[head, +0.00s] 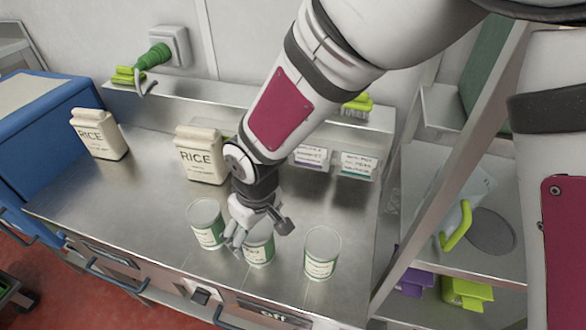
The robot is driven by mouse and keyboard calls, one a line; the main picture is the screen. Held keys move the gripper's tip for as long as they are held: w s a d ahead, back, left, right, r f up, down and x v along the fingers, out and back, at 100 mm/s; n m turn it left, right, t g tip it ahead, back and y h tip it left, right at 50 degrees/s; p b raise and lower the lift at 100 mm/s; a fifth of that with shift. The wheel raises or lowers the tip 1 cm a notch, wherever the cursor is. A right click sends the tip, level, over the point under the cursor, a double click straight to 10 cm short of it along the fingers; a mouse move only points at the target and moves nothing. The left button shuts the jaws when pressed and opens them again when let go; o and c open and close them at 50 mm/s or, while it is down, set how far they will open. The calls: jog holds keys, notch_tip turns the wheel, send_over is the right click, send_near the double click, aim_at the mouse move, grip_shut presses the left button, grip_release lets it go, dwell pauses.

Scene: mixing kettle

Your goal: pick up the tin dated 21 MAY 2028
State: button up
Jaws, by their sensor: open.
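Three tins with white and green labels stand upright in a row near the front of the steel counter (150,205): a left tin (207,226), a middle tin (259,250) and a right tin (321,255). Their label print is too small to read, so I cannot tell which one is dated 21 MAY 2028. My gripper (259,232) is open at the middle tin, with its fingers spread over the tin's upper part. It hides part of that tin's top. I cannot tell whether the fingers touch it.
Two rice bags, one on the left (99,135) and one in the middle (200,155), stand farther back. Labelled boxes (357,165) sit behind on the right. A slanted grey post (450,165) rises at the right.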

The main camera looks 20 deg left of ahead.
jog(key=shift+a+f, duration=0.15)
jog(key=shift+f, duration=1.3)
jog(key=shift+c, duration=0.4)
jog(key=c, duration=1.6)
jog(key=shift+r, duration=0.1)
